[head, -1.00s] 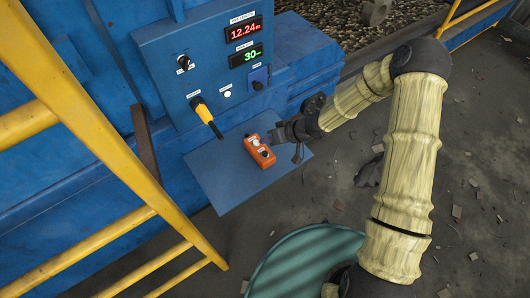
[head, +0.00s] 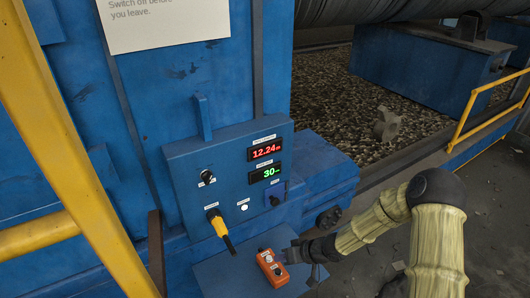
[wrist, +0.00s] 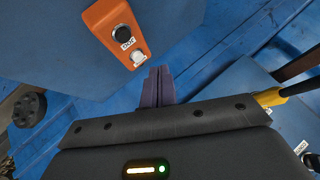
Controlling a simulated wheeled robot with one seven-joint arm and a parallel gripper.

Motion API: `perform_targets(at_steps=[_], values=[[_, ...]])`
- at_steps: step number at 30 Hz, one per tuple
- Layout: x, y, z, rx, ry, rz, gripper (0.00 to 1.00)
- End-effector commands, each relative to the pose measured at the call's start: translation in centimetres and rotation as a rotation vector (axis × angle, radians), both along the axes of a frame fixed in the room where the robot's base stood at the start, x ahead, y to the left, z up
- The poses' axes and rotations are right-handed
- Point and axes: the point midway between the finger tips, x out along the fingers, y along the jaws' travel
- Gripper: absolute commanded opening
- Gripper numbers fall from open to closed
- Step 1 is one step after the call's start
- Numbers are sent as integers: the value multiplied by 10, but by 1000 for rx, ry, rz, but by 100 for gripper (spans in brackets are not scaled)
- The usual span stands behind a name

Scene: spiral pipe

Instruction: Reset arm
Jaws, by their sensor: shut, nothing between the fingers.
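My gripper (head: 291,252) is at the right side of the orange control box (head: 272,267), close to it. In the wrist view the two dark fingers (wrist: 157,75) are together with nothing between them. The orange box (wrist: 118,32) shows there just ahead and to the left of the fingertips, with a black button and a white button on top. A small gap seems to separate the fingertips from the box. My arm bends back from the box toward the right of the head view.
Yellow railings (head: 75,140) stand at the left. A sign (head: 165,18) hangs above. Open floor lies at the right.

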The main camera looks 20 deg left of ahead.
Motion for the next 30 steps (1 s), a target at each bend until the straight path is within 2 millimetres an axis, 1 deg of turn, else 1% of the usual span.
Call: perform_targets(at_steps=[10, 14, 17, 20, 21, 23, 24, 26, 27, 30], values=[[1, -2, 0, -6, -2, -3, 0], [6, -16, 1, -59, -24, -27, 0], [14, -40, 4, -144, -53, -71, 0], [20, -73, 12, -251, -83, -130, 0], [21, -87, 16, -295, -92, -158, 0], [22, -108, 23, -357, -103, -198, 0], [21, -122, 28, -396, -106, -227, 0], [18, -142, 35, -451, -111, -267, 0], [15, -155, 41, -487, -109, -296, 0], [3, -186, 55, -563, -100, -369, 0]])
